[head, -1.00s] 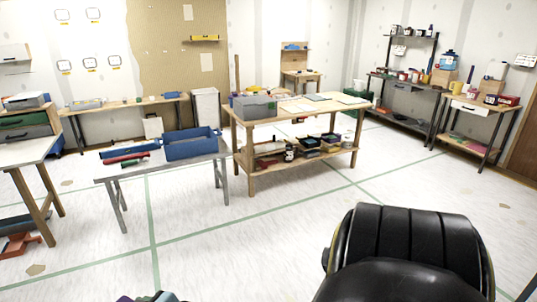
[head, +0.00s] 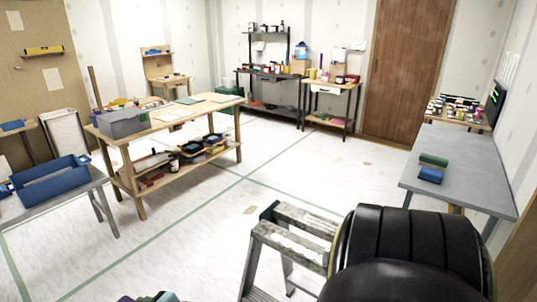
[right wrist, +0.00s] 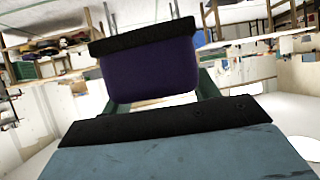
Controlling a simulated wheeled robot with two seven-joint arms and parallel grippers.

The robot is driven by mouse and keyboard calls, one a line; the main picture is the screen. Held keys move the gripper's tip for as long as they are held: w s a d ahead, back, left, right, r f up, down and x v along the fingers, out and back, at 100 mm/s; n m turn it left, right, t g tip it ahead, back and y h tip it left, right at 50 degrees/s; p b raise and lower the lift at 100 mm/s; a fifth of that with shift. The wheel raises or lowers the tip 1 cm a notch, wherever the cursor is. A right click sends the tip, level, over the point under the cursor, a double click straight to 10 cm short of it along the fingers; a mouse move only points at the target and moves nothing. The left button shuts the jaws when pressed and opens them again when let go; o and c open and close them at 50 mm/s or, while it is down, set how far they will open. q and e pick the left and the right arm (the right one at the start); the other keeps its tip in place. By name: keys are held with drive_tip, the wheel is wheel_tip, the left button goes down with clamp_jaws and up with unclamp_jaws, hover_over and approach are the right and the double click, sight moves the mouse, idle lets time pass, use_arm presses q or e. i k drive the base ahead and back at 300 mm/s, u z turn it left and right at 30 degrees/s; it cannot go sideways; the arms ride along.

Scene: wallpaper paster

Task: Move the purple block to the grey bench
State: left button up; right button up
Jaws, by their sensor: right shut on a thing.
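The purple block (right wrist: 150,76) fills the upper middle of the right wrist view, close to the camera. My right gripper (right wrist: 150,84) is shut on it. A small purple and green patch also shows at the bottom edge of the head view, too cut off to tell apart. The grey bench (head: 478,168) stands at the right in the head view, against the right wall. A green block (head: 433,160) and a blue block (head: 430,176) lie on its near left part. My left gripper cannot be made out.
Open floor lies in the middle. A shelf with several cans is behind the bench.

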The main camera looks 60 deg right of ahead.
sight(451, 153)
drive_tip(key=z, duration=0.45)
drive_tip(key=i, duration=3.15)
drive_tip(key=z, duration=3.1)
drive_tip(key=i, duration=4.8)
